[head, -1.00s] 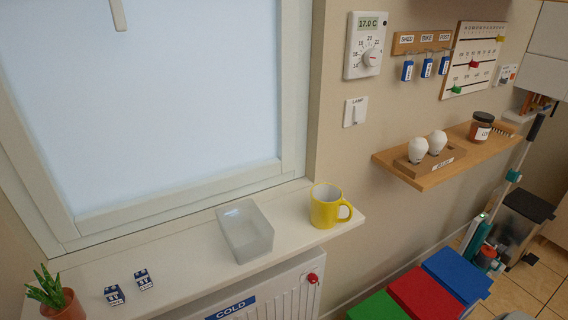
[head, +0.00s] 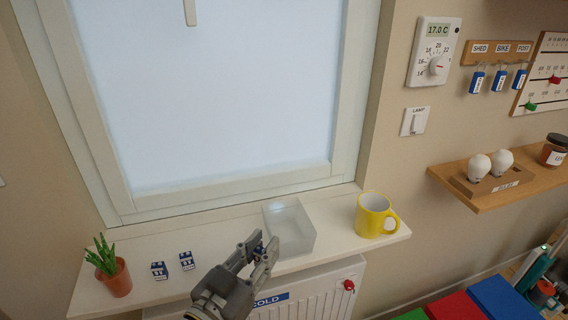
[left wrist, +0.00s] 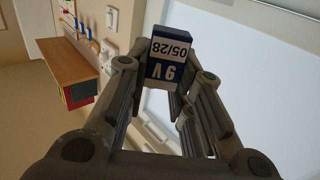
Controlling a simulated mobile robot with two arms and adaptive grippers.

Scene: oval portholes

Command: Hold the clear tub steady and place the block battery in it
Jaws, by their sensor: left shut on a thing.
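The clear tub (head: 290,228) stands on the white window sill, left of the yellow mug, and looks empty. My left gripper (head: 258,246) is at the tub's left front side, shut on a small blue and white block battery (left wrist: 169,55). In the left wrist view the battery's label reads 9 V and 05/28, upside down. In the head view the fingers mostly hide it. I cannot tell whether the gripper touches the tub. My right gripper is not in view.
The yellow mug (head: 374,215) stands close to the tub's right. A potted plant (head: 114,275) is at the sill's left end. A radiator (head: 320,296) with a red knob is below the sill. The window frame rises behind. The sill between batteries and tub is clear.

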